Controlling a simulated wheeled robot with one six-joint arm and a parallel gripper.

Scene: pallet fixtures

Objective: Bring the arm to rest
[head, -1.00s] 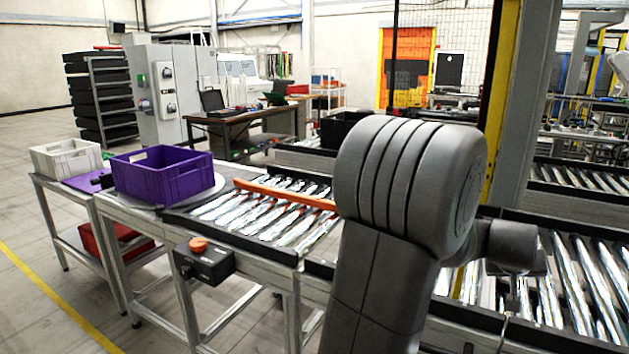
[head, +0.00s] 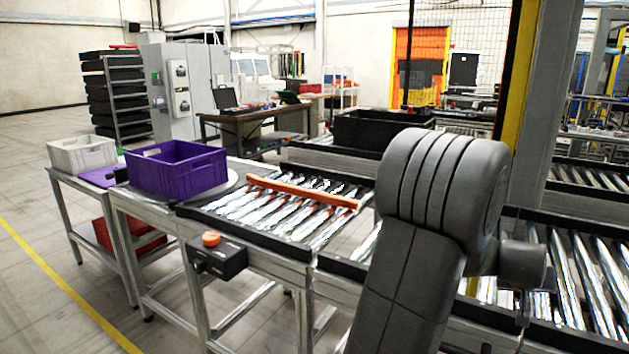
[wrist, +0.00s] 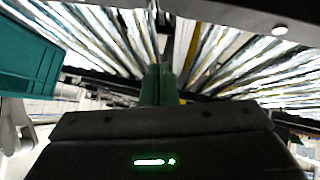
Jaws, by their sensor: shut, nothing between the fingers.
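My arm fills the right part of the head view, its big dark grey elbow raised in front of the roller conveyor (head: 590,290). My gripper (wrist: 158,70) shows in the wrist view, with its two dark green fingers together and nothing between them. Conveyor rollers (wrist: 100,40) lie beyond the fingers in that view. The gripper's tips are hidden in the head view. I cannot tell how far the fingers are from the rollers.
A purple crate (head: 178,172) stands on a turntable at the left, beside a white crate (head: 82,154). An orange bar (head: 303,192) crosses the rollers. A control box with an orange button (head: 217,259) is on the near edge. A teal bin (wrist: 28,55) shows in the wrist view. Floor at left is clear.

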